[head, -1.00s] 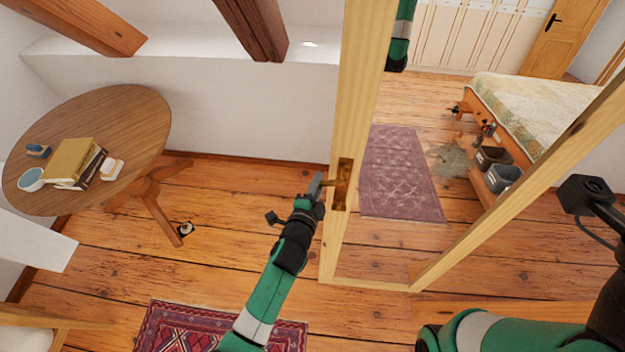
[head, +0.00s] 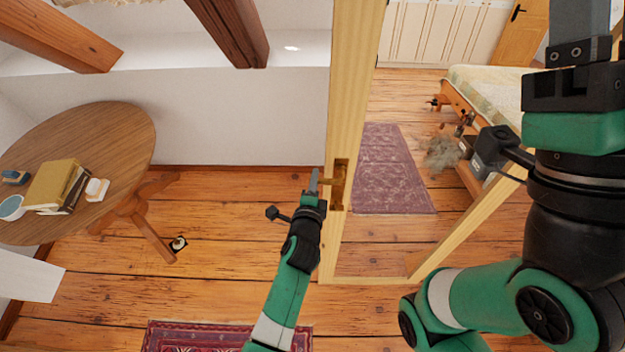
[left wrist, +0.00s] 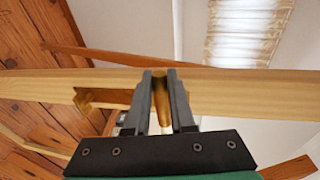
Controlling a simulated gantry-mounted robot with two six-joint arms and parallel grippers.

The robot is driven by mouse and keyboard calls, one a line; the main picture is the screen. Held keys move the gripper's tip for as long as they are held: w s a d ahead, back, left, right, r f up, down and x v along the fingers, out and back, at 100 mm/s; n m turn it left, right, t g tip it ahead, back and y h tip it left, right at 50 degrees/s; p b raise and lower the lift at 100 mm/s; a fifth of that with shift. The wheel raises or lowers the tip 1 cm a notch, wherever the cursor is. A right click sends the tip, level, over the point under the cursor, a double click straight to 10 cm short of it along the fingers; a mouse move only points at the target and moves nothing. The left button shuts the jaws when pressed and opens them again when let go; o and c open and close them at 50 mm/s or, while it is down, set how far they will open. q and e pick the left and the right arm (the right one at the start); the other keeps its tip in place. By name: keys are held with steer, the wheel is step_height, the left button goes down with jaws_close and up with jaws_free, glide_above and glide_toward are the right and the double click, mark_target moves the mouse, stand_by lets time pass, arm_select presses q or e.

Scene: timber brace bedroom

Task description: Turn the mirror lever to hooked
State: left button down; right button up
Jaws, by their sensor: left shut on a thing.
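The mirror has a pale wooden frame (head: 352,110) standing right of the middle in the head view. A brass plate (head: 339,186) is on its left post, and the short brass mirror lever (head: 326,182) sticks out to the left from it. My left gripper (head: 314,184) is at the lever's outer end. In the left wrist view, its two grey fingers (left wrist: 163,88) are on either side of the brass lever (left wrist: 161,103), shut on it. My right gripper (head: 580,30) is raised at the upper right, away from the lever; its fingertips are cut off.
A round wooden table (head: 110,135) with books (head: 55,187) and a cup (head: 11,207) stands at the left. A red patterned rug (head: 225,337) lies at the bottom. Wooden floor between table and mirror is mostly clear. A bed and mauve rug (head: 390,170) show within the mirror frame.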

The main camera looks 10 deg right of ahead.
arm_select(q)
steer(key=c, duration=0.8)
jaws_free()
steer(key=shift+o, duration=0.2)
steer(key=p+v, duration=0.5)
steer(key=v, duration=0.6)
steer(key=shift+s+p, duration=0.3)
steer(key=shift+p, duration=0.05)
steer(key=shift+a+r, duration=0.1)
